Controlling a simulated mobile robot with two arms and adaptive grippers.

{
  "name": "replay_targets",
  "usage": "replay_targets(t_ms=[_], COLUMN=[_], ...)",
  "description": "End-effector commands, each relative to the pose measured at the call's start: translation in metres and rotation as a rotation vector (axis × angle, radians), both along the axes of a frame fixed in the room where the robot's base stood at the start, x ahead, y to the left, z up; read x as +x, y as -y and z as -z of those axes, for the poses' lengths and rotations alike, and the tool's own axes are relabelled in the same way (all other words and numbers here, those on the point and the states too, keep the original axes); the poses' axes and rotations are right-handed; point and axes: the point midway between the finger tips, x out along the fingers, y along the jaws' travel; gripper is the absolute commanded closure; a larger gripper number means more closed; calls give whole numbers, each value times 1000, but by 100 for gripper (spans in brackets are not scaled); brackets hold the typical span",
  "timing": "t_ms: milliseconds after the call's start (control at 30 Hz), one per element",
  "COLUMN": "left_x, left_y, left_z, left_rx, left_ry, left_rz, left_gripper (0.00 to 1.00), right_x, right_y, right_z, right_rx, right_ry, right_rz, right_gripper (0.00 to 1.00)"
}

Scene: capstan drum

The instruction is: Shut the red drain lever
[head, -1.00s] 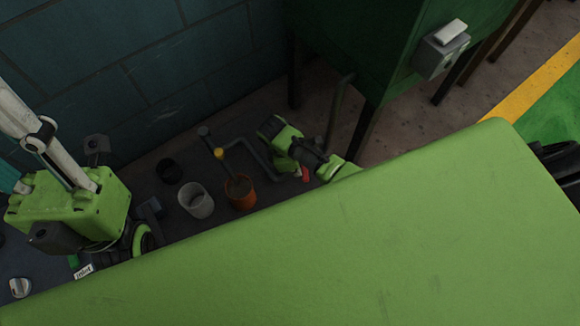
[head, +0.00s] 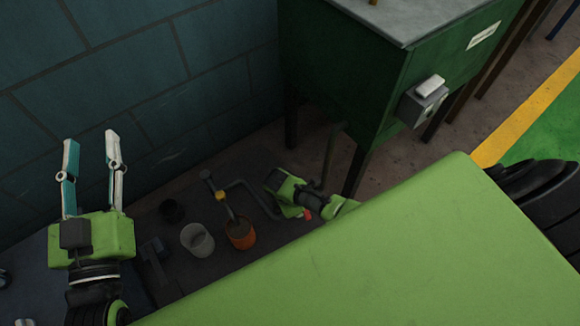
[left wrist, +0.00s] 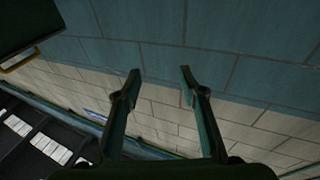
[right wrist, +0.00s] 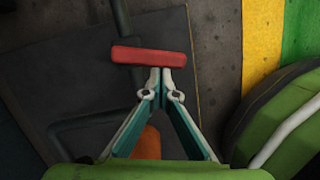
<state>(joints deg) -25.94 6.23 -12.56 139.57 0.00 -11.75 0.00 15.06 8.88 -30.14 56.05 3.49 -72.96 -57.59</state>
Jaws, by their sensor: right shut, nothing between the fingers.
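The red drain lever (right wrist: 150,57) is a short red bar lying crosswise in the right wrist view. Only a small red part of it (head: 308,214) shows in the head view, beside my right gripper. My right gripper (right wrist: 161,77) is shut with nothing between its fingers. Its tips meet at the near edge of the lever; I cannot tell whether they touch it. My left gripper (head: 91,146) is open and empty, raised at the left in front of the wall, away from the lever. In the left wrist view its spread fingers (left wrist: 160,82) face the blocks.
An orange cup (head: 240,235), a pale cup (head: 197,240) and a dark pipe (head: 262,197) stand left of my right gripper. A green cabinet (head: 350,80) on legs stands behind. The block wall (head: 150,90) borders the left. My green body covers the lower right.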

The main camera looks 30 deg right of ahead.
Motion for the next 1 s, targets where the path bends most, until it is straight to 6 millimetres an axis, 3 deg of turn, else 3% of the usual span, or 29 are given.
replay_targets(t_ms=[267,600,1000], left_x=[0,-21,-49], left_y=[-7,-21,-34], left_z=[54,118,160], left_rx=[67,140,190], left_ry=[-254,-556,-772], left_rz=[-15,-34,-48], left_gripper=[62,62,62], right_x=[-4,-8,-10], right_y=[6,12,16], right_z=[-2,-2,-1], right_rx=[-1,-1,0], right_ry=[-1,-1,-1], right_rz=[-79,-194,-284], right_gripper=[100,100,100])
